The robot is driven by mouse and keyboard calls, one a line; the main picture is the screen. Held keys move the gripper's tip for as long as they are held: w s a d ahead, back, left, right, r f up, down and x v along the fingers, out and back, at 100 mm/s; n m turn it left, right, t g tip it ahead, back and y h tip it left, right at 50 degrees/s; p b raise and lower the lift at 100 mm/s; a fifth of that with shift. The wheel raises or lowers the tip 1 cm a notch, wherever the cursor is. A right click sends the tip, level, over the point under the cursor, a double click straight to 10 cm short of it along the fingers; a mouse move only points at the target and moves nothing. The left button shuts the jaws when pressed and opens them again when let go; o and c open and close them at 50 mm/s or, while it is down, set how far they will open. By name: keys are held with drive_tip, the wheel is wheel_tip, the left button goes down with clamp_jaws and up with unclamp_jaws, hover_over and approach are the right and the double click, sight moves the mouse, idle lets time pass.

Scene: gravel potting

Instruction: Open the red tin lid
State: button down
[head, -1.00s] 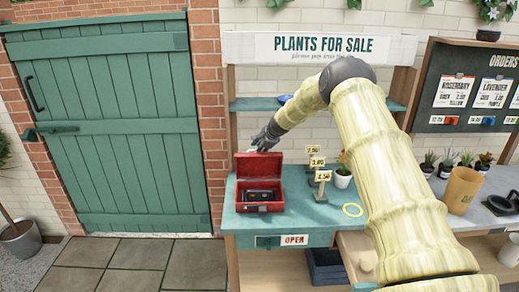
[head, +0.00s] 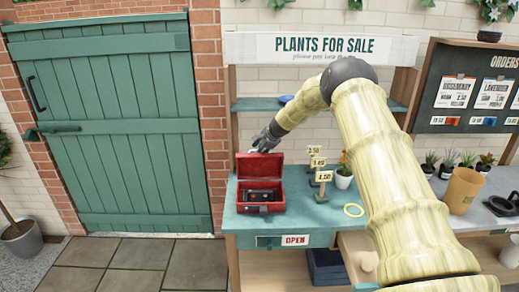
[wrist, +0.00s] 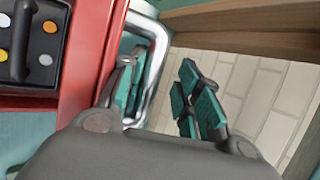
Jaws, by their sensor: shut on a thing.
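The red tin (head: 272,207) stands on the left part of the teal counter. Its red lid (head: 259,167) stands upright at the back, so the tin is open. A black object with coloured dots (head: 258,196) lies inside; it also shows at the left of the wrist view (wrist: 35,40). My gripper (head: 265,148) is at the lid's top edge. In the wrist view my gripper (wrist: 162,92) has its teal-padded fingers on either side of a silver loop (wrist: 158,60) beside the red lid (wrist: 88,55). The exact contact is partly hidden.
Price signs (head: 322,178) and a small potted plant (head: 343,178) stand right of the tin. A shelf (head: 255,104) is above. A brown pot (head: 462,190) stands farther right.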

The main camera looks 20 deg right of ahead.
drive_tip(key=shift+d+f, duration=0.25)
